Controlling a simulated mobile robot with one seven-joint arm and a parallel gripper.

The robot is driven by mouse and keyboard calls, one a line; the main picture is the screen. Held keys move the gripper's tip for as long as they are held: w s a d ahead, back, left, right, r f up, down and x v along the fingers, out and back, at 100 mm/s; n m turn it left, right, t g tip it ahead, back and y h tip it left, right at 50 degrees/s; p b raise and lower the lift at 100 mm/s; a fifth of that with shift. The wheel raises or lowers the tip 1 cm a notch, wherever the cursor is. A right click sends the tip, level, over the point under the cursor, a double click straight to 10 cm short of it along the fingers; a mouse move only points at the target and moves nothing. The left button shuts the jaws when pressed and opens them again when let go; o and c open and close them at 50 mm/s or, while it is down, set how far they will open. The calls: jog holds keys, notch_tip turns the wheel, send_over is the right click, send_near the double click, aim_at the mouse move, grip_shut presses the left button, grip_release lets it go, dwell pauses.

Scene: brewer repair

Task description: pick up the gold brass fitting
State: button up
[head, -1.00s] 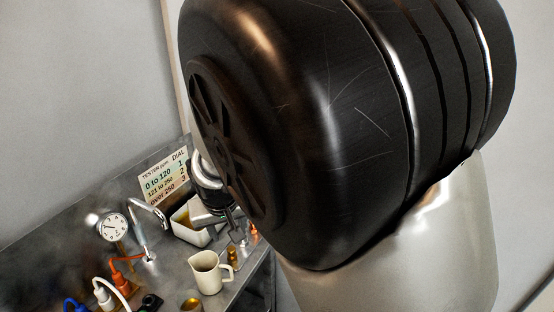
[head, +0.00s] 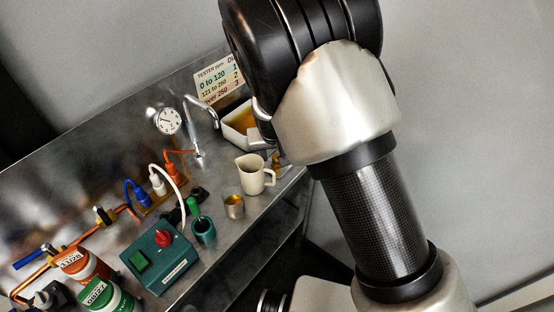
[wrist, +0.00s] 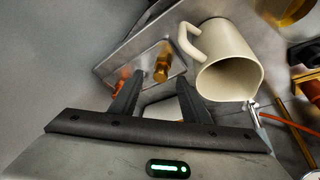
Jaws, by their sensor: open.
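The gold brass fitting (wrist: 162,66) stands on a small metal plate (wrist: 137,45) in the wrist view. In the head view the brass fitting (head: 276,161) is a small gold spot right of the cream pitcher, partly hidden by my arm. My gripper (wrist: 160,77) is open and empty in the wrist view. Its two dark fingers point toward the fitting, with the fitting in line with the gap between the tips. I cannot tell how far beyond the tips it is.
The cream pitcher (wrist: 229,62) is close to the right finger, its handle toward the fitting. An orange part (wrist: 120,82) is beside the left finger. A tray of amber liquid (head: 240,123), a gold cup (head: 234,207) and a green box (head: 159,257) are on the bench.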

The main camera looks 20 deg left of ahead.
aim_at(276, 156)
jog(key=x, duration=0.4)
jog(key=shift+w+a+r, duration=0.1)
jog(key=shift+w+a, duration=0.05)
grip_shut()
jog(key=shift+r, duration=0.1)
